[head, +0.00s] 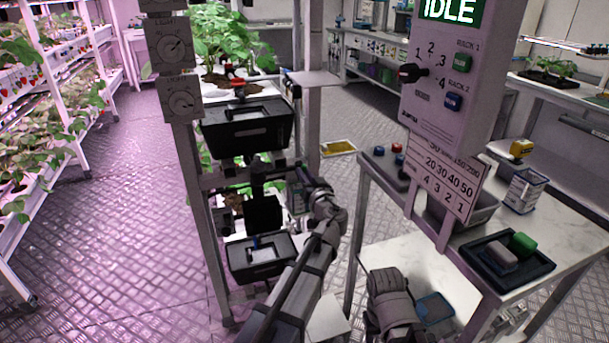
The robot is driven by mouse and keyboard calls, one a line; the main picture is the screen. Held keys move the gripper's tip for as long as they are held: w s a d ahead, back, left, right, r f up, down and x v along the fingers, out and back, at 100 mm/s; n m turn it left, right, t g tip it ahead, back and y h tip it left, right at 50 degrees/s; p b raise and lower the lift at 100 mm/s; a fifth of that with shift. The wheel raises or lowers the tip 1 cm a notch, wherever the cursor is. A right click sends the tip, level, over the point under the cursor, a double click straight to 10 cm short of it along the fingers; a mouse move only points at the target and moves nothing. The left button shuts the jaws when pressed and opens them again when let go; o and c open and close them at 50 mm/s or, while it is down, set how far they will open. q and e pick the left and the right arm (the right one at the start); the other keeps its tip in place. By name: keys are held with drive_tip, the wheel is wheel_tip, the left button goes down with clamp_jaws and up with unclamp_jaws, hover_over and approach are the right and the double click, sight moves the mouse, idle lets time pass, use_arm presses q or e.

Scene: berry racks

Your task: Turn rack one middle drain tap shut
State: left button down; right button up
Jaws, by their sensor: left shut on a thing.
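Rack one appears to be the grey metal rack (190,165) in the middle left, with plants and black trays on its levels. An upper black tray (247,135) juts from it. A red-handled part (238,84) shows just above that tray. My left gripper (262,178) reaches in from below right to the rack's middle level, under the upper tray. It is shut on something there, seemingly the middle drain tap. The tap is hidden behind the dark fingers, so its angle cannot be told.
A lower black tray (262,262) sits below my left gripper. A white table (400,240) stands at right with a control panel (440,95) reading IDLE and a black tray (505,262) of blocks. Another planted rack (60,170) is at left, with clear floor between.

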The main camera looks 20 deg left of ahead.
use_arm(q)
drive_tip(key=shift+w+d+f+m, duration=0.1)
drive_tip(key=shift+f+m, duration=0.05)
drive_tip(key=shift+m, duration=3.65)
drive_tip(key=shift+d+f+m, duration=0.1)
drive_tip(key=shift+f+m, duration=0.05)
drive_tip(key=shift+m, duration=3.65)
drive_tip(key=c, duration=0.8)
unclamp_jaws()
drive_tip(key=shift+c, duration=0.2)
drive_tip(key=v, duration=0.7)
drive_tip(key=shift+s+d, duration=0.25)
drive_tip(key=shift+s, duration=0.1)
